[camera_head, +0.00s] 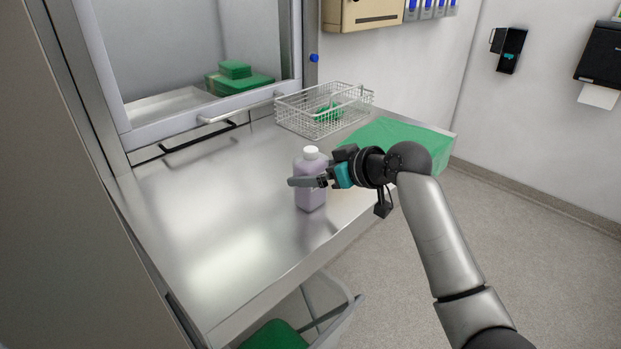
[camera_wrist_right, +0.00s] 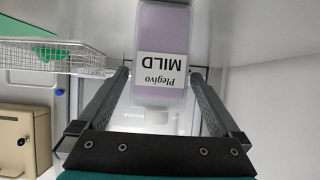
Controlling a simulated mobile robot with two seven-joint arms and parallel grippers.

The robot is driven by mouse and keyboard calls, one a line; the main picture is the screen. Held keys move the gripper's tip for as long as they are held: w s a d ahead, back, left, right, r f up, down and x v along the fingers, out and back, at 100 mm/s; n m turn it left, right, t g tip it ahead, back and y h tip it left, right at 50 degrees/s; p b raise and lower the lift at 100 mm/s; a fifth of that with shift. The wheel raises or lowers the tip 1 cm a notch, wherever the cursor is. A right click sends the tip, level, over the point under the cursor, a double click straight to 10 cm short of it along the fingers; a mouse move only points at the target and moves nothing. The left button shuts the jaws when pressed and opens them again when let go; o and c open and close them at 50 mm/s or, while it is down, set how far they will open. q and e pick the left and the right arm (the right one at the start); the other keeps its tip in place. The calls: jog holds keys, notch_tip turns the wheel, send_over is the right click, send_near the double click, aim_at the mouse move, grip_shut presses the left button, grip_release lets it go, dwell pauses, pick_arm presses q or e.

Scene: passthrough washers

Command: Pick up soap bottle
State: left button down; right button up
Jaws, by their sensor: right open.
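The soap bottle (camera_head: 311,200) stands upright on the metal counter, pale purple with a white cap. In the right wrist view, which is upside down, the bottle (camera_wrist_right: 162,52) shows a white label reading "Plegivo MILD". It sits between the two spread fingers of the open right gripper (camera_wrist_right: 158,78), with gaps visible on both sides. My left gripper is not in view.
A washer window with green items inside (camera_head: 238,80) is behind the counter. The counter left of the bottle is clear.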

jog(key=shift+x, duration=0.8)
jog(key=shift+d, duration=0.1)
grip_shut()
jog(key=shift+r, duration=0.1)
